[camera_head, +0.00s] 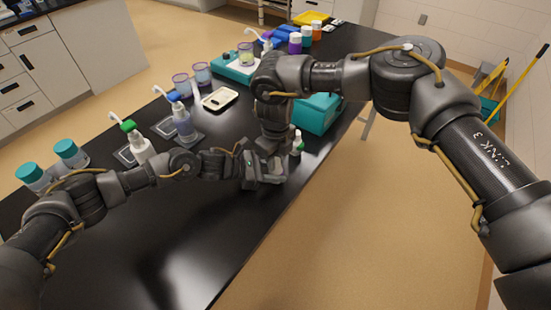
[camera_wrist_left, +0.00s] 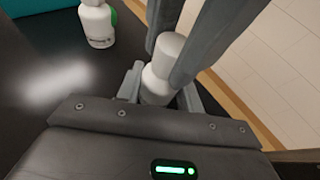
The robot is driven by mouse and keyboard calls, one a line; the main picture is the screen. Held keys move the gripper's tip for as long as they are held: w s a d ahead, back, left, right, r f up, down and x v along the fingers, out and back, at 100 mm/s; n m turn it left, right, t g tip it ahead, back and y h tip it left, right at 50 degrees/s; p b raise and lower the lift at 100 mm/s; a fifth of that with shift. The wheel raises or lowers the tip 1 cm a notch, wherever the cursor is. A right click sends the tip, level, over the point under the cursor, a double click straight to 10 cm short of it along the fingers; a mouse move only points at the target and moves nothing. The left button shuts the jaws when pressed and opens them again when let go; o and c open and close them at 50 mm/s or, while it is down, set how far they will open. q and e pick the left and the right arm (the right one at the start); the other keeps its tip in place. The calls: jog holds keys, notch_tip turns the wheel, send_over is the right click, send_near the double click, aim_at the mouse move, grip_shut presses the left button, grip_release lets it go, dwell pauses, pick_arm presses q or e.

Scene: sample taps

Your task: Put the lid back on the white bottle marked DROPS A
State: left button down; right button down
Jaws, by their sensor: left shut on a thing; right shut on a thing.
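A white bottle (camera_wrist_left: 156,86) stands between the fingers of my left gripper (camera_wrist_left: 163,90), which is shut on it. A white lid (camera_wrist_left: 171,46) is at the top of this bottle, between the fingers of my right gripper (camera_wrist_left: 188,42), which comes in from above and is shut on the lid. The lid looks in line with the bottle's neck; I cannot tell whether it is seated. No marking is readable on the held bottle. In the head view my left gripper (camera_head: 268,174) and right gripper (camera_head: 272,150) meet near the table's right edge and hide bottle and lid.
Another small white bottle (camera_head: 298,141) with some green stands just beyond; it also shows in the left wrist view (camera_wrist_left: 97,24). A teal box (camera_head: 318,113) is behind it. Wash bottles (camera_head: 184,125) and teal-capped jars (camera_head: 70,153) stand left. The black table's front (camera_head: 190,240) is clear.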

jog(key=shift+m, duration=0.9)
jog(key=c, duration=1.2)
grip_release()
jog(key=shift+r, duration=0.15)
jog(key=shift+r, duration=2.15)
jog(key=shift+c, duration=0.3)
